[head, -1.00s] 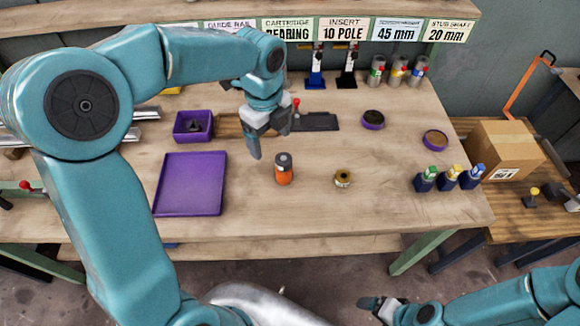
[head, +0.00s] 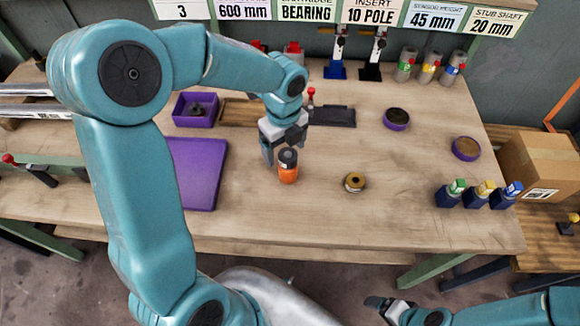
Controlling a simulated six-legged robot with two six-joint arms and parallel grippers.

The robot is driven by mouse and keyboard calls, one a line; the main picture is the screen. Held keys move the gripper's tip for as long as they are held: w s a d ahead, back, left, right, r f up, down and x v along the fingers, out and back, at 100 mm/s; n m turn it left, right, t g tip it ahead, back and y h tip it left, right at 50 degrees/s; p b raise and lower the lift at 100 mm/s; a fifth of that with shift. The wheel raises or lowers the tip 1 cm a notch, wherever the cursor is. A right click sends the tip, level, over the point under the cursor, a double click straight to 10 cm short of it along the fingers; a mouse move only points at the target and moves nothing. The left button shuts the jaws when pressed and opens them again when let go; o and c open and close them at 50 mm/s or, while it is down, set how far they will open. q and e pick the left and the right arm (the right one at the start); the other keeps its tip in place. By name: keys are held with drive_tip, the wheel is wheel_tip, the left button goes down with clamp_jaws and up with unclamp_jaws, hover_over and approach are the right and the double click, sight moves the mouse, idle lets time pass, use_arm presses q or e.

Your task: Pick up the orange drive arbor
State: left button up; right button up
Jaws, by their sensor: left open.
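The orange drive arbor (head: 288,172) stands upright on the wooden bench, with a dark grey top and an orange lower body. My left gripper (head: 281,158) is open and right at the arbor, just behind and to its left. One finger shows to the left of the arbor; the other is partly hidden behind the arbor's top, and I cannot tell whether either touches it. My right gripper (head: 378,306) shows only at the bottom edge, away from the bench, and its jaw state is unclear.
A brass ring part (head: 354,182) sits right of the arbor. A purple tray (head: 203,177) lies to the left, a purple bin (head: 196,109) behind it. Several sensor blocks (head: 449,194) stand at the right. The bench (head: 330,225) is clear in front.

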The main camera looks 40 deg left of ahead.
sight(288, 163)
use_arm(q)
wheel_tip(288, 163, down, 2)
drive_tip(key=shift+a+f, duration=0.1)
drive_tip(key=shift+a, duration=0.05)
drive_tip(key=f, duration=0.2)
drive_tip(key=d+f, duration=0.1)
drive_tip(key=f, duration=0.1)
drive_tip(key=shift+w+f, duration=0.15)
drive_tip(key=shift+w, duration=0.05)
drive_tip(key=shift+w+a+f, duration=0.1)
drive_tip(key=shift+a+f, duration=0.05)
drive_tip(key=shift+f, duration=0.3)
drive_tip(key=shift+r, duration=0.1)
drive_tip(key=shift+c, duration=0.3)
drive_tip(key=c, duration=1.4)
